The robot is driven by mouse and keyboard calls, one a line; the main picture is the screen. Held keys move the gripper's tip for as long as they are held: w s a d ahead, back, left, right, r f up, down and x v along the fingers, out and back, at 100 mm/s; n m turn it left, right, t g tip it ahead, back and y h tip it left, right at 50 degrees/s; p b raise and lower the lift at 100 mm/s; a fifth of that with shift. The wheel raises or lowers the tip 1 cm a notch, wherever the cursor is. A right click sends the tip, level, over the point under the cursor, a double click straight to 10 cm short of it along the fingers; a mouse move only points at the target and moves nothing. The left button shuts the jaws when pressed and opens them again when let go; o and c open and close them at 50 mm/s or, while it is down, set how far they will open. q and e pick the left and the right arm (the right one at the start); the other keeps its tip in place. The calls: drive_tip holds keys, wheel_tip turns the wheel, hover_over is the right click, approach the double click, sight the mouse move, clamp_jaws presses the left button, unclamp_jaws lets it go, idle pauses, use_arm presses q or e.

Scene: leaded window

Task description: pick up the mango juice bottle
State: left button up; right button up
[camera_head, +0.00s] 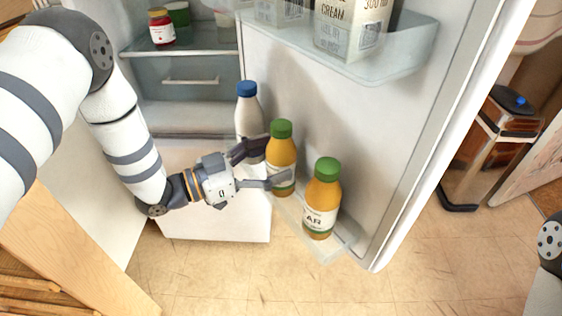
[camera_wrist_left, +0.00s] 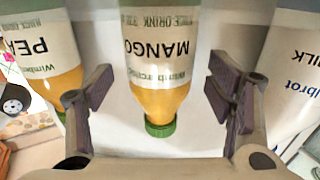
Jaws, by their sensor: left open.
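The mango juice bottle (camera_head: 281,152), orange with a green cap, stands upright in the lower door shelf of the open fridge. In the left wrist view it is upside down in the middle, with "MANGO" on its label (camera_wrist_left: 160,50). My left gripper (camera_head: 274,162) is open, with one finger on each side of the bottle in the picture. Its fingers also flank the bottle in the left wrist view (camera_wrist_left: 160,95), with gaps on both sides. I cannot tell how far they reach around it. My right gripper is not in view.
A second orange juice bottle (camera_head: 321,200), labelled "PEAR" in part, stands close on the right. A white milk bottle (camera_head: 248,112) with a blue cap stands close on the left. An upper door shelf (camera_head: 400,55) with cartons is above. Open floor lies below.

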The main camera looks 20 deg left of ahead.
use_arm(q)
drive_tip(key=x, duration=0.2)
drive_tip(key=shift+w+d, duration=0.2)
drive_tip(key=c, duration=1.5)
drive_tip(key=shift+c, duration=0.4)
drive_tip(key=shift+r, duration=0.1)
